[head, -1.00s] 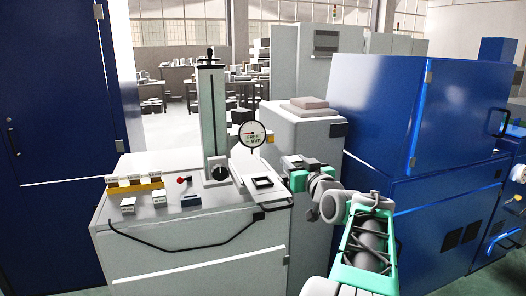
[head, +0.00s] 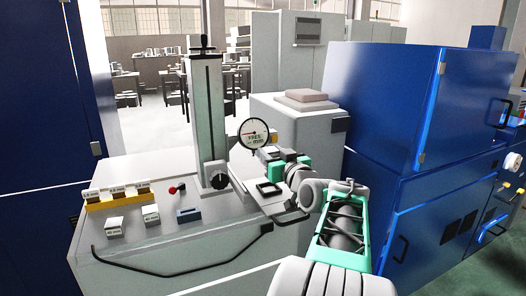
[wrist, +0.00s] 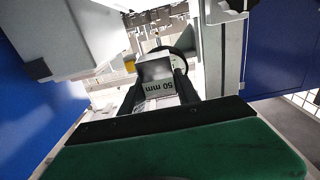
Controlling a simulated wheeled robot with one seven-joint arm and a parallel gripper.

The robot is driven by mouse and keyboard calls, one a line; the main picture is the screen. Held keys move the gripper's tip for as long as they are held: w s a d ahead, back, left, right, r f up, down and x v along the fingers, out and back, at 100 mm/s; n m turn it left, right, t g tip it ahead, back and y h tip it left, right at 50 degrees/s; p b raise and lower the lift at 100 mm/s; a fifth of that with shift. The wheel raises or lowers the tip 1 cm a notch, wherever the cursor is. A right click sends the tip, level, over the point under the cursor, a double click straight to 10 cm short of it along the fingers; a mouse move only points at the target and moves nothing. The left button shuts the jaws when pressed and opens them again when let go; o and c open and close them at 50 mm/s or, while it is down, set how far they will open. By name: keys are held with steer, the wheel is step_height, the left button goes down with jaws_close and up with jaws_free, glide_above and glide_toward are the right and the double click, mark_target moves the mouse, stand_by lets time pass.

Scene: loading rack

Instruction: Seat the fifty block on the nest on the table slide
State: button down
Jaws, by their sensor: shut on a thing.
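The fifty block (wrist: 158,90), a pale block marked "50 mm", sits between the two dark fingers of my gripper (wrist: 160,84) in the wrist view. In the head view my gripper (head: 268,156) is just behind and above the nest, close to the dial gauge; the block cannot be made out clearly there. The nest (head: 269,189) is a dark square frame with a light middle, on the pale table slide (head: 285,203) at the bench's right edge. It looks empty. The block is apart from the nest as far as I can tell.
A round dial gauge (head: 253,134) hangs from a tall grey column (head: 208,110) close left of my gripper. A yellow rack (head: 120,201), two small labelled blocks (head: 115,227) and a dark blue block (head: 188,215) lie left on the bench. A blue machine (head: 395,110) stands right.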

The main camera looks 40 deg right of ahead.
steer(key=shift+s+a+r, duration=0.1)
steer(key=shift+r, duration=0.05)
steer(key=shift+w+a, duration=0.2)
steer(key=shift+a, duration=0.05)
steer(key=shift+s+b, duration=0.3)
steer(key=shift+b, duration=0.5)
step_height(320, 180, down, 3)
steer(key=b, duration=0.2)
steer(key=shift+b, duration=0.35)
steer(key=f+b, duration=0.4)
steer(key=shift+s+a+f, duration=0.15)
steer(key=shift+s+f, duration=0.15)
steer(key=shift+w+d+f+b, duration=0.25)
steer(key=shift+w+f+b, duration=0.05)
steer(key=shift+w+b, duration=0.1)
steer(key=shift+s+a+r, duration=0.1)
steer(key=shift+s+r, duration=0.05)
steer(key=shift+r, duration=0.35)
steer(key=shift+a+r, duration=0.1)
steer(key=shift+r, duration=0.15)
